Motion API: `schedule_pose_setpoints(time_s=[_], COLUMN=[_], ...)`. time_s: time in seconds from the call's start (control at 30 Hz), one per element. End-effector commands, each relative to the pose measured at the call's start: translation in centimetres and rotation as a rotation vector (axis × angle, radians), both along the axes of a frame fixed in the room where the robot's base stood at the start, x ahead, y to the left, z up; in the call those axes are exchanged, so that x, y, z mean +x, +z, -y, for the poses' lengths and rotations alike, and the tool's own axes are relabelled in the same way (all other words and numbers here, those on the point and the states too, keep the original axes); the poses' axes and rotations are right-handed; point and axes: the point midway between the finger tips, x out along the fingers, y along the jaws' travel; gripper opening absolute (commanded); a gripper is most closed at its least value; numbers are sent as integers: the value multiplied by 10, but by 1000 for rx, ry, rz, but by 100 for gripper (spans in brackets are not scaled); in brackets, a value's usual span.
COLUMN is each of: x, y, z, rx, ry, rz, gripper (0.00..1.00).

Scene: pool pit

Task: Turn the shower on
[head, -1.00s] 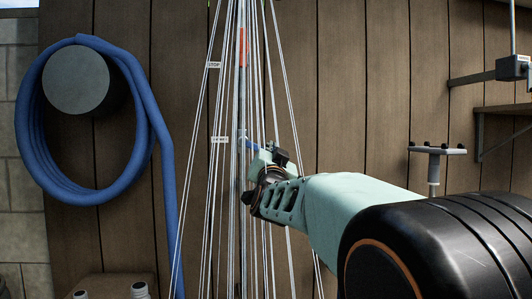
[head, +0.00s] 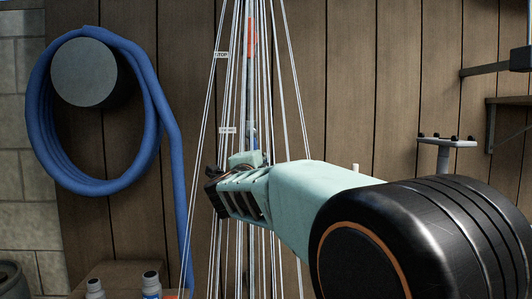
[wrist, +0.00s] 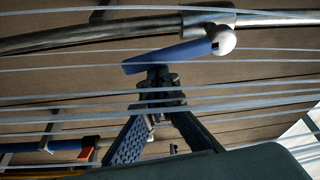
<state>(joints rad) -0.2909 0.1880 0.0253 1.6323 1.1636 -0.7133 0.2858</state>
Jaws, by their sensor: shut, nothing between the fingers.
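A metal shower pipe (wrist: 80,34) crosses the top of the wrist view. A blue lever (wrist: 165,57) sticks out from a pale round knob (wrist: 222,40) on a pipe collar. My gripper (wrist: 158,78) is shut and empty, its fingertips at the lever's lower edge in the picture. I cannot tell whether they touch it. Thin white cords run across the wrist view, some in front of the fingers. In the head view the upright pipe (head: 243,75) stands among the cords. My wrist (head: 240,192) is in front of them there and hides the fingertips.
The white cords (head: 285,90) fan out closely around the pipe. A coiled blue hose (head: 42,125) hangs from a round holder (head: 84,72) on the plank wall at left. Bottles (head: 151,284) stand at lower left. A small stand (head: 447,142) and shelf (head: 510,101) are at right.

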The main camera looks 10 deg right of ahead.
Motion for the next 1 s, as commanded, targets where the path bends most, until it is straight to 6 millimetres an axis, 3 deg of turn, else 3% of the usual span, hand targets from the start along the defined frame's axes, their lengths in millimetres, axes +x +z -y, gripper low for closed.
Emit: schedule_pose_setpoints(time_s=[0.4,1.0], x=[0,0], y=[-3,-5], z=[-16,-20], rx=[207,241], ry=[1,4], rz=[1,0], gripper=[0,0])
